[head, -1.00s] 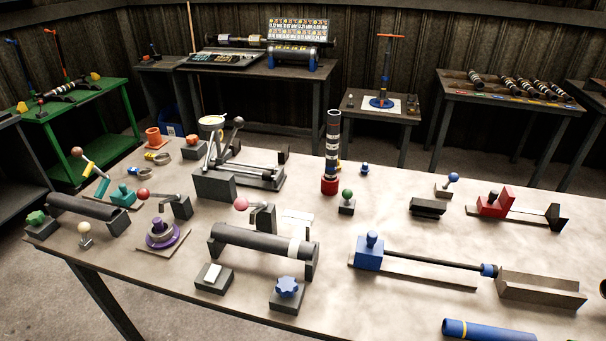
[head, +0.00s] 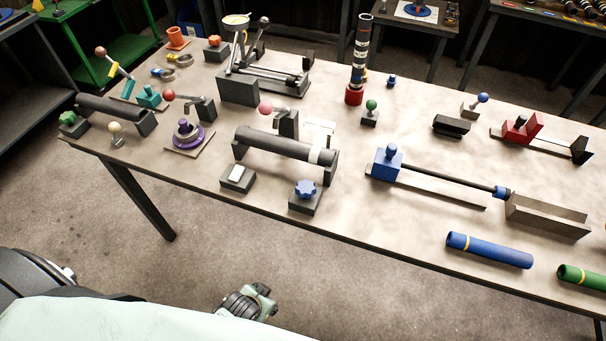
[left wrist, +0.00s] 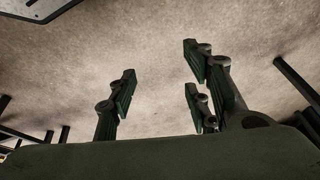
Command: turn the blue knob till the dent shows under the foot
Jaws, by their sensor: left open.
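A lever with a pink ball (head: 266,107) stands just behind the tube. I cannot make out a dent or a foot resting on the tube. My left gripper (left wrist: 160,80) is open and empty above bare floor in the left wrist view. A green-grey part of my arm shows low in the head view, apart from the knob. My right gripper is out of view.
A dark block with a white pad (head: 238,178) sits left of the knob. A blue block with a knob on top (head: 386,165) and a long rod stands to the right. A blue tube (head: 488,250) lies near the front edge. The floor before the table (head: 160,270) is clear.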

